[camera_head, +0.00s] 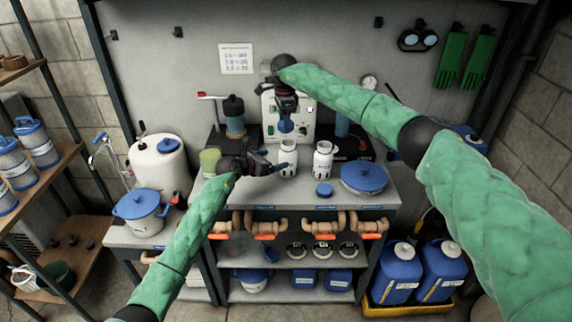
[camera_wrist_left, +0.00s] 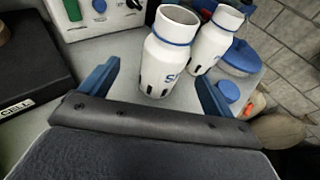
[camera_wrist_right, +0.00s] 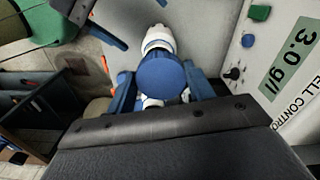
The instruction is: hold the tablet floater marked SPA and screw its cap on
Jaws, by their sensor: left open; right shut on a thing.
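A white floater (camera_head: 288,161) with a blue neck ring and open top stands on the bench. The cap fills the middle of the right wrist view (camera_wrist_right: 161,79). A second white floater (camera_head: 323,161) stands to the right, its marking unreadable.
Another blue cap (camera_head: 323,189) lies on the bench in front of the second floater. A blue-lidded pot (camera_head: 364,178) stands to the right. A green cup (camera_head: 210,161) is at the left. A white control box (camera_head: 285,103) stands behind the floaters.

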